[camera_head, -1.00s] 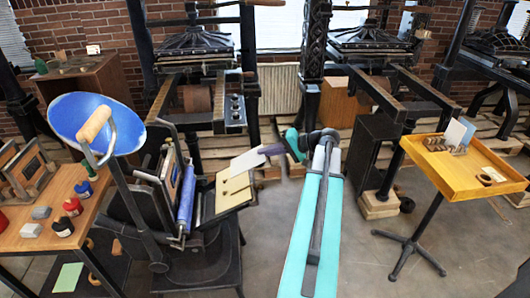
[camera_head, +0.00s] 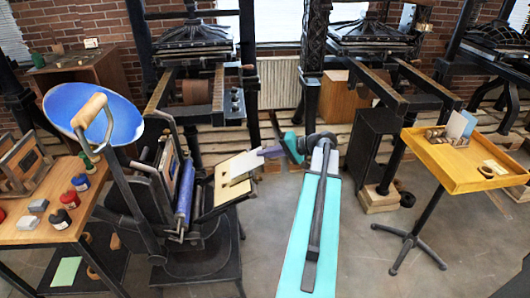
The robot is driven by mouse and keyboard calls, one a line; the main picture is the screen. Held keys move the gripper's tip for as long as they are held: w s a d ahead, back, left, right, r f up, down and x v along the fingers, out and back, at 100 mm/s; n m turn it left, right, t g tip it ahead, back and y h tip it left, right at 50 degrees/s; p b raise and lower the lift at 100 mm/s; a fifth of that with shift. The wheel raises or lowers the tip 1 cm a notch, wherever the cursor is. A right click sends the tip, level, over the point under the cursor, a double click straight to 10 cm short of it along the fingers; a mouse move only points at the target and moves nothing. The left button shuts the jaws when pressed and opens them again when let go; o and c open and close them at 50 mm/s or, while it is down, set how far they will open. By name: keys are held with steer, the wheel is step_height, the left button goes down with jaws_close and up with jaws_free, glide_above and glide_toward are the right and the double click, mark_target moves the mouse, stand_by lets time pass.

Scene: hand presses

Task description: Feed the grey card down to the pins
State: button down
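The grey card (camera_head: 245,163) is a thin pale sheet held out to the left of my gripper (camera_head: 267,153). My gripper is shut on the card's right end. The card overlaps the upper part of the cream platen board (camera_head: 232,192) of the small hand press (camera_head: 160,200). The board is tilted and faces up toward the card. I cannot tell whether the card touches it. The pins are too small to make out clearly, and the card covers part of the board.
The press has a blue ink disc (camera_head: 88,110), a wooden-knobbed lever (camera_head: 90,110) and a blue roller (camera_head: 185,190). A wooden table (camera_head: 40,228) with ink bottles stands at left. A yellow tray stand (camera_head: 470,175) is at right.

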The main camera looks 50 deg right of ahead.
steer(key=shift+w+a+f+b, duration=0.15)
steer(key=shift+f+b, duration=0.1)
steer(key=shift+f, duration=0.4)
steer(key=shift+w+a+f+b, duration=0.1)
steer(key=shift+f+b, duration=0.2)
steer(key=shift+f, duration=0.35)
steer(key=shift+w+a+f+b, duration=0.15)
steer(key=shift+f+b, duration=0.1)
steer(key=shift+f, duration=0.4)
steer(key=shift+w+a+f+b, duration=0.25)
steer(key=shift+w+a+b, duration=0.1)
steer(key=shift+a, duration=0.1)
steer(key=c, duration=2)
jaws_free()
steer(key=shift+s+d+r, duration=0.5)
steer(key=shift+s+d, duration=0.05)
steer(key=shift+d, duration=0.1)
steer(key=shift+s+d+r+p, duration=0.2)
steer(key=shift+s+d+p, duration=0.05)
steer(key=shift+d+p, duration=0.1)
